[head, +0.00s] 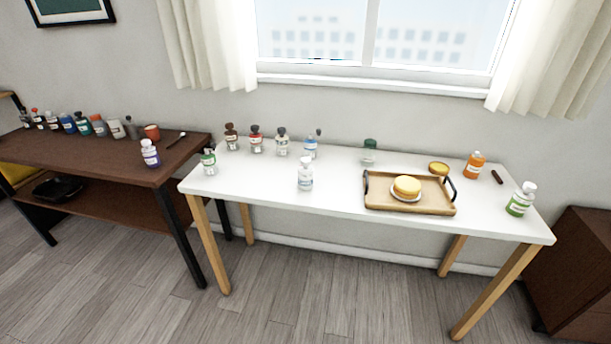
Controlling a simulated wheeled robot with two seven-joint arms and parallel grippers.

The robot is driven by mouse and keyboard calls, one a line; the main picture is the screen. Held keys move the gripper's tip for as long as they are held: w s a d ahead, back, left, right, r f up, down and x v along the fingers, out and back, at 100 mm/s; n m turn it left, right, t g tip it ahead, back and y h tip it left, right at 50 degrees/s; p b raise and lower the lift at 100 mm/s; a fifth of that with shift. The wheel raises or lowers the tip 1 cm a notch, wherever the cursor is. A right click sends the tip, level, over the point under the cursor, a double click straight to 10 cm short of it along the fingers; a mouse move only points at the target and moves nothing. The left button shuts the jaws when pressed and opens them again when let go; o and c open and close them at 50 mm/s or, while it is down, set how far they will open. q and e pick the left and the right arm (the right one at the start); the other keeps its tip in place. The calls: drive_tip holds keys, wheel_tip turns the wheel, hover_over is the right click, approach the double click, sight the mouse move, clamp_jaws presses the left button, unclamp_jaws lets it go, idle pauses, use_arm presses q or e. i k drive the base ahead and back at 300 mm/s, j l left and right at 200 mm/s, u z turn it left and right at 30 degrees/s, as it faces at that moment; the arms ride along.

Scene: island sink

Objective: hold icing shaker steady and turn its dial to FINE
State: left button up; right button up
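I cannot tell for sure which container is the icing shaker, and no dial or FINE mark is readable at this size. A clear container with a white top and pale label (305,176) stands upright near the front of the white table (250,191). A clear jar with a dark green top (370,152) stands at the back middle. A small clear container with a green label (208,163) stands at the left end. Neither of my grippers is in view.
A wooden tray (380,202) holds a round yellow cake (407,186) on a white plate. An orange bottle (474,165) and a green-and-white bottle (521,200) stand at the right. Several bottles line the back left. A dark wooden table (110,165) holds more bottles.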

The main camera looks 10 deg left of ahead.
sight(306, 167)
drive_tip(key=i+j+z, duration=0.1)
drive_tip(key=j+z, duration=0.65)
drive_tip(key=j, duration=0.2)
drive_tip(key=j+z, duration=0.35)
drive_tip(key=j, duration=0.15)
